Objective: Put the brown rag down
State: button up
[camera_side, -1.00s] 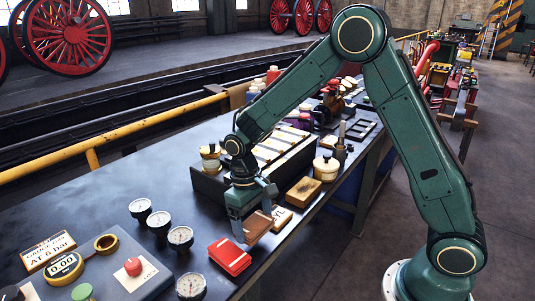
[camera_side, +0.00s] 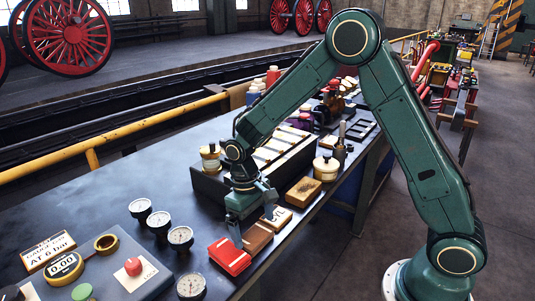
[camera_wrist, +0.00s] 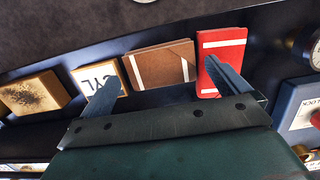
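The brown rag (camera_side: 258,238), a folded rectangle, lies flat on the dark bench near its front edge. It lies between a red folded cloth with white bands (camera_side: 230,256) and a white-topped block with black marks (camera_side: 277,217). In the wrist view the brown rag (camera_wrist: 160,64) shows between the two fingertips, with a gap on each side. My gripper (camera_side: 252,228) is open, pointing down close above the rag; its spread fingers also show in the wrist view (camera_wrist: 161,72). The finger on the red cloth's side overlaps that cloth in the picture; I cannot tell if they touch.
A wooden block with a dark bristled or stained top (camera_side: 303,190) and a cream round pot (camera_side: 326,168) stand farther along the bench. Several gauges (camera_side: 180,238) stand at left, beside a grey-blue panel (camera_side: 115,265). A dark rack (camera_side: 215,184) stands behind my gripper.

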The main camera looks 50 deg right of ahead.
aim_at(249, 231)
notch_tip(249, 231, up, 13)
jog(key=w, duration=0.1)
jog(key=shift+w, duration=0.4)
dwell(0.4)
dwell(0.5)
jog(key=s+d+r+t, duration=0.3)
jog(key=s+r+t, duration=0.1)
jog(key=s+r, duration=0.6)
jog(key=s+d+f+t, duration=0.1)
jog(key=s+d+t, duration=0.1)
jog(key=s, duration=1.1)
jog(key=shift+s+f+t, duration=0.15)
jog(key=shift+s+t, duration=0.1)
jog(key=shift+t, duration=0.45)
